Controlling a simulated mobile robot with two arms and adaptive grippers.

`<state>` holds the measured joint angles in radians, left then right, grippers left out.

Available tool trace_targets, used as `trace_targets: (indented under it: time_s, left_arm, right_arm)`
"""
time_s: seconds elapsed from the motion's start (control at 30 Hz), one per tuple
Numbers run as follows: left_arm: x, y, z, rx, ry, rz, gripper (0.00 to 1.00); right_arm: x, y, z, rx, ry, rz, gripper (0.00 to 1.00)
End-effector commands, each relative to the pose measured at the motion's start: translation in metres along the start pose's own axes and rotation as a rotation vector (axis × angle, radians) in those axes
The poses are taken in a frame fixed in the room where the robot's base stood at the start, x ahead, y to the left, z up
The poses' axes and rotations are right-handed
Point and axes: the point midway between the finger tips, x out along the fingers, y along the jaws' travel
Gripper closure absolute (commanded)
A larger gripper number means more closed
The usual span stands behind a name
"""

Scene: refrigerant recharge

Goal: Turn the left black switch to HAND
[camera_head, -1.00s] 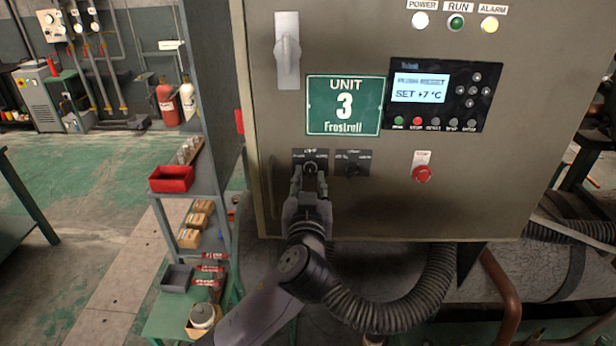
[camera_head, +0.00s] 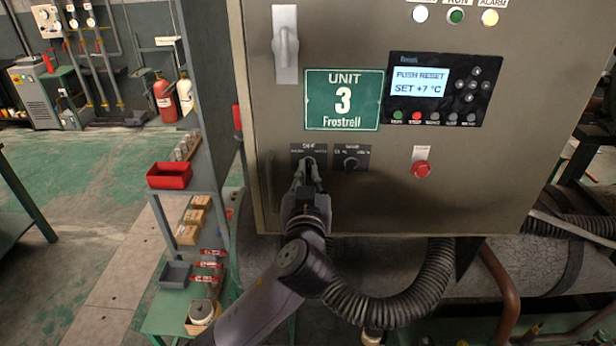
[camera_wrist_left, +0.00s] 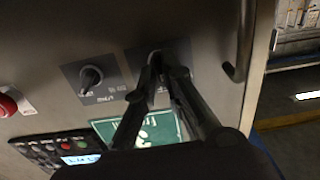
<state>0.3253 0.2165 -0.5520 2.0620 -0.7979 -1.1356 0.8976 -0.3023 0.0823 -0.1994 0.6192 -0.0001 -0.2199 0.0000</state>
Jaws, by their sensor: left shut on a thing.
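The left black switch (camera_head: 308,161) sits on a dark label plate on the grey cabinet, below the green UNIT 3 sign. My left gripper (camera_head: 309,170) reaches up to it from below and is shut on its knob. The knob is mostly hidden by the fingers, so I cannot tell which position it points to. In the left wrist view, the two dark fingers (camera_wrist_left: 163,68) meet at the switch plate (camera_wrist_left: 137,58). My right gripper is in neither view.
A second black switch (camera_head: 351,163) is close on the right. A red stop button (camera_head: 421,169) is farther right. The control panel (camera_head: 437,89) reads PUSH RESET, SET +7 °C. A cabinet handle (camera_head: 286,45) is above. A shelf with a red bin (camera_head: 170,176) stands left.

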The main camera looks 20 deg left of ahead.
Motion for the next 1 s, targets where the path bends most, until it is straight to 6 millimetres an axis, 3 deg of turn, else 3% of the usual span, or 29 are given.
trace_targets:
  time_s: [0.4, 1.0]
  left_arm:
    - [0.000, 0.000, 0.002, -0.152, 0.000, 0.001, 1.00]
    - [0.000, 0.000, 0.003, -0.219, -0.001, 0.001, 1.00]
  right_arm:
    - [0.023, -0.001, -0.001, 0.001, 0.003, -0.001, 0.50]
    - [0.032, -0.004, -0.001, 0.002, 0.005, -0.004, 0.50]
